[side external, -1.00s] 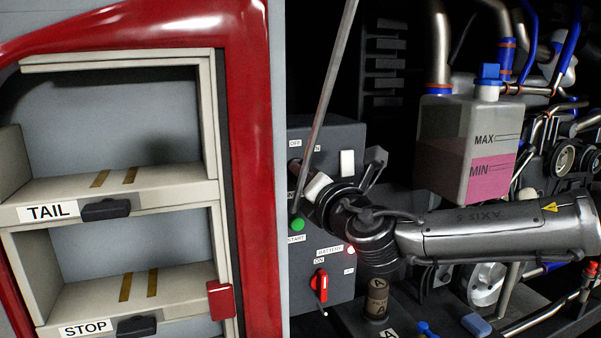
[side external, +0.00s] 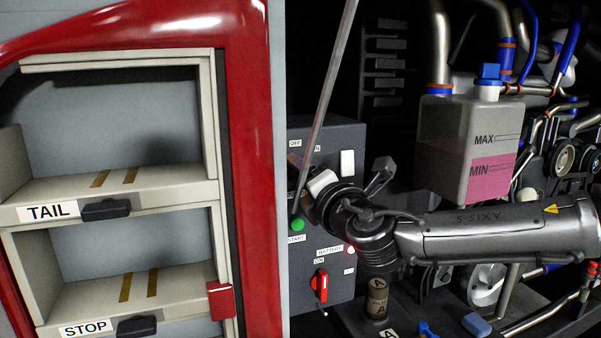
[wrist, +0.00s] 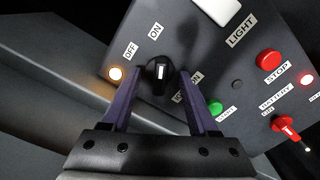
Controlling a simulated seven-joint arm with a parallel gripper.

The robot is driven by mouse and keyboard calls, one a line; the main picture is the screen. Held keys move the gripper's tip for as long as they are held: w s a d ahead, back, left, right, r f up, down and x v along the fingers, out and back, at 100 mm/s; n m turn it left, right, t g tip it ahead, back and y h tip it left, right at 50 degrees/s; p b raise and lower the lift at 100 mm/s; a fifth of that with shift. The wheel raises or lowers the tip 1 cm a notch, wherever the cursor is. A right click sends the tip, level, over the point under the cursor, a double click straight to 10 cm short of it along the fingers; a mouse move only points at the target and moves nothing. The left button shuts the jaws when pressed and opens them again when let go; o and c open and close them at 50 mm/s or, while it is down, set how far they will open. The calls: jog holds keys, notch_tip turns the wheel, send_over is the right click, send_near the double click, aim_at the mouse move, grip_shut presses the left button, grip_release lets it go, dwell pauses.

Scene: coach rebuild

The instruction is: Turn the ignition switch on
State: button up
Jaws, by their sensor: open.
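The ignition switch (wrist: 160,72) is a black knob with a white mark on the grey control panel (side external: 338,272). In the wrist view the mark runs nearly straight up, closer in line with the ON label (wrist: 155,31) than the OFF label (wrist: 130,51). My gripper (wrist: 159,78) is open, its two purple fingers on either side of the knob; I cannot tell whether they touch it. The right finger partly covers the label below the knob. An amber lamp (wrist: 116,73) glows beside the switch. In the side view my wrist hides the switch.
The panel also holds a white light switch (side external: 347,163), a green start button (side external: 298,225), a red stop button (wrist: 269,62) and a red battery switch (side external: 319,285) with a lit red lamp (side external: 351,250). A thin prop rod (side external: 325,105) crosses close in front of my gripper.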

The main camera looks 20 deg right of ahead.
jog(key=s, duration=0.9)
dwell(0.3)
